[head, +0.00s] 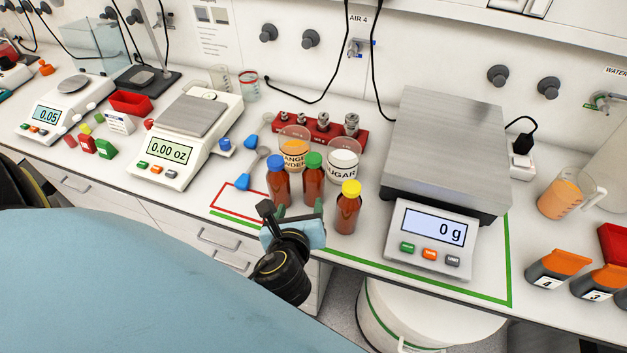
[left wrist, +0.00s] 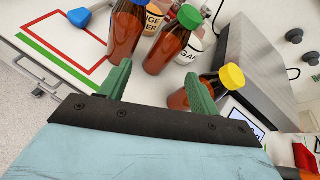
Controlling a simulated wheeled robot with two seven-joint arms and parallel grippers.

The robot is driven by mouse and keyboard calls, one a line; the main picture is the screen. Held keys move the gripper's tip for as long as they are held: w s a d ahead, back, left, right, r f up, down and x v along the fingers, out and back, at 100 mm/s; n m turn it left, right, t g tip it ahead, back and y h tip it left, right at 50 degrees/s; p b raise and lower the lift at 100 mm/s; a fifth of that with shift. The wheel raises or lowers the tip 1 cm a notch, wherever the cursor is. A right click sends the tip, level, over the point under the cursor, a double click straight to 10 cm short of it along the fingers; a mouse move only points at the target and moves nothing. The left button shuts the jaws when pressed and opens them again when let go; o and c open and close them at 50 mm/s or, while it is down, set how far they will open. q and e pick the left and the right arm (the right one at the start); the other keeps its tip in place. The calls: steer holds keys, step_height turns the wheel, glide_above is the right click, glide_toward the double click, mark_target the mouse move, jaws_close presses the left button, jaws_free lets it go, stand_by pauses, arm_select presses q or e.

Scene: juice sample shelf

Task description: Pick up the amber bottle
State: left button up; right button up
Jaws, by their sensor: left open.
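Three amber bottles stand upright on the bench in the head view: one with a blue cap (head: 279,185), one with a green cap (head: 313,184) and one with a yellow cap (head: 347,212). My left gripper (head: 299,211) is open and empty just in front of them. In the left wrist view, the green fingers of this gripper (left wrist: 158,88) point toward the green-capped bottle (left wrist: 166,52). The blue-capped bottle (left wrist: 125,32) is beyond the left finger and the yellow-capped bottle (left wrist: 205,88) is beside the right finger. My right gripper is not in view.
Orange powder (head: 294,154) and sugar (head: 342,165) containers stand close behind the bottles. A large scale (head: 432,235) reading 0 g is on the right. A blue-handled scoop (head: 243,181) lies on the left. The bench front edge runs below the gripper.

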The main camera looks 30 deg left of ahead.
mark_target(313, 181)
arm_select(q)
steer(key=w+m, duration=0.1)
steer(key=w, duration=0.1)
steer(key=w+a+f+m, duration=0.1)
steer(key=w, duration=0.2)
steer(key=w+a+f+m+t, duration=0.1)
steer(key=w, duration=0.2)
steer(key=shift+a+f+m, duration=0.1)
steer(key=shift+m, duration=0.2)
steer(key=shift+x, duration=2.7)
steer(key=shift+s+f, duration=0.1)
steer(key=shift+s, duration=0.05)
steer(key=c, duration=0.9)
